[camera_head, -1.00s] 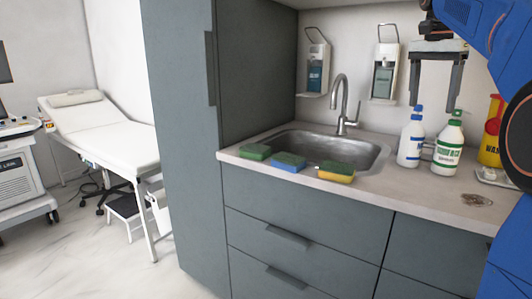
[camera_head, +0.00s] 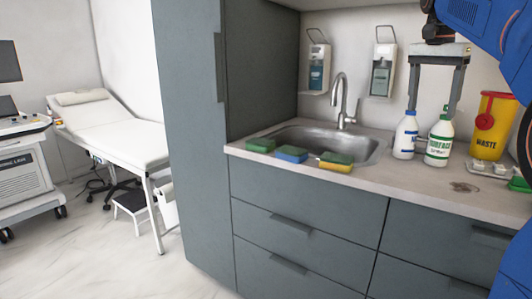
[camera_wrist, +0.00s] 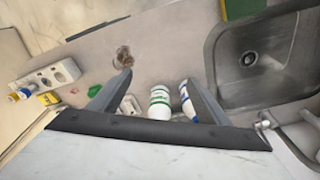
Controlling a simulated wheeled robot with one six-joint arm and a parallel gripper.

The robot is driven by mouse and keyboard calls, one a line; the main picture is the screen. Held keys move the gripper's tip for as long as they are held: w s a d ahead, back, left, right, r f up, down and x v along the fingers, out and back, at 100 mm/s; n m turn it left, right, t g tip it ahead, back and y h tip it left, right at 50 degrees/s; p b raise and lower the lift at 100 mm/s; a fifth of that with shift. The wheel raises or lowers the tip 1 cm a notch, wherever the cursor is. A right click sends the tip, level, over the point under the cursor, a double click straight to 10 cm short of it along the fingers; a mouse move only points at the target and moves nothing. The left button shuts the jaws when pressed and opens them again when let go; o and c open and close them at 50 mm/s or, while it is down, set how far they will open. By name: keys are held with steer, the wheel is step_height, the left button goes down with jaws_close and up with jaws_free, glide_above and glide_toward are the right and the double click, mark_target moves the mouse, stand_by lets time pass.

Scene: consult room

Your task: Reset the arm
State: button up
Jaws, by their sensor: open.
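My gripper (camera_head: 432,98) hangs open and empty at the upper right of the head view, its two fingers pointing down. My blue arm fills the right edge. In the wrist view my gripper (camera_wrist: 158,92) shows its two fingers spread. The bottle with green markings (camera_wrist: 159,103) and the bottle with blue markings (camera_wrist: 187,103) show beyond and between them. Nothing is held.
The counter (camera_head: 410,180) carries three sponges (camera_head: 291,154) along the front of the sink (camera_head: 345,148), the white bottles (camera_head: 439,143) and a yellow waste container (camera_head: 491,127). Two dispensers (camera_head: 381,77) hang on the wall. A tall cabinet (camera_head: 190,120) stands left. An examination bed (camera_head: 118,135) is beyond.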

steer(key=s+a+f+n+t, duration=0.1)
steer(key=s+a+f+n, duration=0.3)
steer(key=s+f, duration=0.5)
steer(key=s+a+f+n+t, duration=0.1)
steer(key=s+a+f+n, duration=0.3)
steer(key=s+f, duration=0.6)
steer(key=s+a+f+n+t+y, duration=0.1)
steer(key=s+a+f, duration=0.4)
steer(key=f, duration=1.3)
steer(key=s+n+t, duration=0.1)
steer(key=s+n, duration=0.1)
steer(key=s, duration=0.2)
steer(key=shift+s+a+f+n, duration=0.15)
steer(key=shift+s+a+n, duration=0.1)
steer(key=shift+a+n, duration=0.15)
